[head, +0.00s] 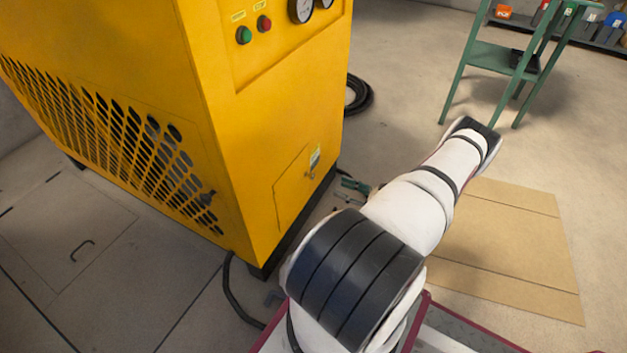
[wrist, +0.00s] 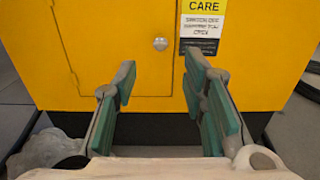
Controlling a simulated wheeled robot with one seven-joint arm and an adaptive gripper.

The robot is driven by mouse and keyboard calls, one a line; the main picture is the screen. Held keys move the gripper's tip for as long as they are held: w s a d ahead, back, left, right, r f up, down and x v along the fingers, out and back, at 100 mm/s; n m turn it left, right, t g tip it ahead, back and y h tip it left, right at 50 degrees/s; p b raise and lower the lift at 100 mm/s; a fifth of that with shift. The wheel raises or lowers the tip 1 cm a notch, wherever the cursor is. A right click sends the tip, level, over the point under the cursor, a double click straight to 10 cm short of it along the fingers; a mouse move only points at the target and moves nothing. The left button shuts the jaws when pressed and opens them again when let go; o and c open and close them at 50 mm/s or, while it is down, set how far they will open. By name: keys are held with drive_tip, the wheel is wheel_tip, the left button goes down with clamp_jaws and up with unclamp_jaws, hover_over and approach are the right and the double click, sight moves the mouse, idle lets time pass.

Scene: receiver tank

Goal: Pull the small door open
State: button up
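The small door (head: 291,187) is a yellow panel low on the front of the yellow cabinet, and its outline looks closed and flush. In the wrist view the door (wrist: 112,45) fills the left and middle, with a round silver knob (wrist: 160,43) near its right edge. In the head view the knob (head: 309,175) is tiny. My gripper (wrist: 157,85) is open and empty, with its green-padded fingers apart. The knob shows between and above the fingertips, not touching them. In the head view, my arm hides most of the gripper; only green finger parts seem to show beside it.
A yellow and white CARE label (wrist: 202,22) is right of the knob. The cabinet (head: 275,100) has gauges and buttons above. A black hose (head: 236,300) lies by its base. Flat cardboard (head: 510,235) and a green stand (head: 490,57) are to the right.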

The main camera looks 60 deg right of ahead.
sight(297, 190)
drive_tip(key=w+b, duration=0.2)
drive_tip(key=w, duration=0.8)
drive_tip(key=shift+w+a+b, duration=0.35)
drive_tip(key=shift+w+a, duration=0.05)
clamp_jaws()
